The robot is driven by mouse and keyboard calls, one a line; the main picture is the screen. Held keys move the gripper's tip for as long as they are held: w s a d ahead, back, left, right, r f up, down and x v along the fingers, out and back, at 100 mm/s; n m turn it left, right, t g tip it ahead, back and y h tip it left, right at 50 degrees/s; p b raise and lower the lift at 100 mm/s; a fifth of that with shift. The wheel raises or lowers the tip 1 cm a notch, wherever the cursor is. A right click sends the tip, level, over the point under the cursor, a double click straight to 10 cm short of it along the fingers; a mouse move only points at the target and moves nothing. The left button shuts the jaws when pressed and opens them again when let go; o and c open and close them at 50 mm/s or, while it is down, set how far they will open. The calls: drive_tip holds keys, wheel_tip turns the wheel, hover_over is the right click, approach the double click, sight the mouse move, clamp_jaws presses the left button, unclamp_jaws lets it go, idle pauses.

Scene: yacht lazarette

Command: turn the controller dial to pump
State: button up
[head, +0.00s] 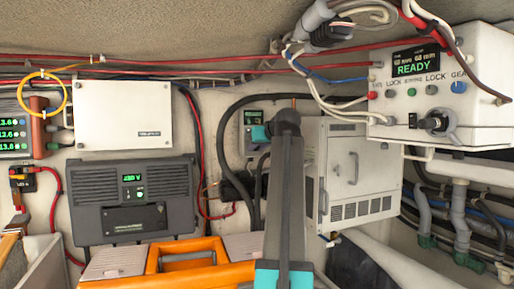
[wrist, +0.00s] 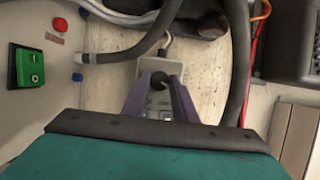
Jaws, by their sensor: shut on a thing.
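The controller (head: 253,117) is a small pale box with a green-lit screen on the back wall, partly hidden by my arm in the head view. In the wrist view the controller (wrist: 172,66) shows as a light box with a black round dial (wrist: 158,79) on its face. My gripper (wrist: 159,86) has its two purple fingers on either side of the dial, shut on it. The dial's markings are too small or covered to read, so its setting cannot be told. In the head view the fingertips are hidden behind my arm.
A grey charger (head: 133,200) and a white box (head: 122,115) are left of the controller. A white cabinet (head: 352,172) stands close on the right. A panel reading READY (head: 440,90) hangs upper right. Dark hoses (wrist: 238,60) run beside the controller. An orange toolbox (head: 185,255) lies in front.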

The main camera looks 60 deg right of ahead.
drive_tip(key=shift+s+d+m+t+y, duration=0.1)
drive_tip(key=shift+m+t+y, duration=0.6)
drive_tip(key=shift+m, duration=0.65)
drive_tip(key=shift+d+m+t+y, duration=0.1)
drive_tip(key=shift+m+t+y, duration=0.55)
drive_tip(key=shift+m, duration=0.7)
drive_tip(key=o, duration=1)
drive_tip(key=shift+f, duration=0.1)
drive_tip(key=shift+o, duration=0.2)
drive_tip(key=shift+b, duration=0.3)
drive_tip(key=b+v, duration=0.3)
drive_tip(key=v, duration=1)
drive_tip(key=shift+s+a, duration=0.2)
drive_tip(key=shift+s, duration=0.15)
